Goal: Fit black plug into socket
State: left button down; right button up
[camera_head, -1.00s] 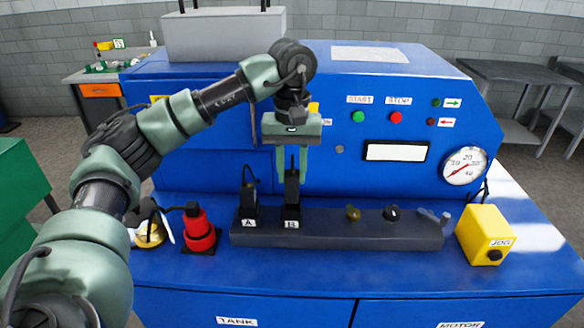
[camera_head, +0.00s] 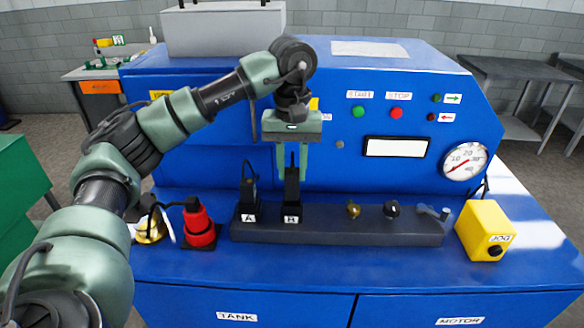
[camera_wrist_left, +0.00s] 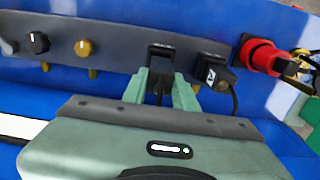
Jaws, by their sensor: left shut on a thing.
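The black plug (camera_head: 292,190) stands upright at position B on the dark strip (camera_head: 330,228), at the front of the blue machine. In the left wrist view it shows as a black block (camera_wrist_left: 161,58) between my fingertips. My left gripper (camera_head: 292,172) points down from above, with its green fingers on either side of the plug, shut on it. The lower end of the plug meets the strip at the socket marked B; I cannot tell whether it is fully seated. The socket opening is hidden. My right gripper is not in view.
A similar black piece (camera_head: 249,195) with a cable stands close beside it at A. A red connector (camera_head: 199,228) is further left. A brass knob (camera_head: 353,209), a black knob (camera_head: 392,211) and a yellow JOG box (camera_head: 486,232) are to the right. The machine's front panel rises behind.

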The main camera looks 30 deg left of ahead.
aim_at(292, 171)
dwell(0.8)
pick_arm(q)
jog(key=shift+f, duration=0.15)
jog(key=shift+f+b, duration=1.1)
jog(key=shift+f, duration=0.35)
jog(key=c, duration=1)
grip_release()
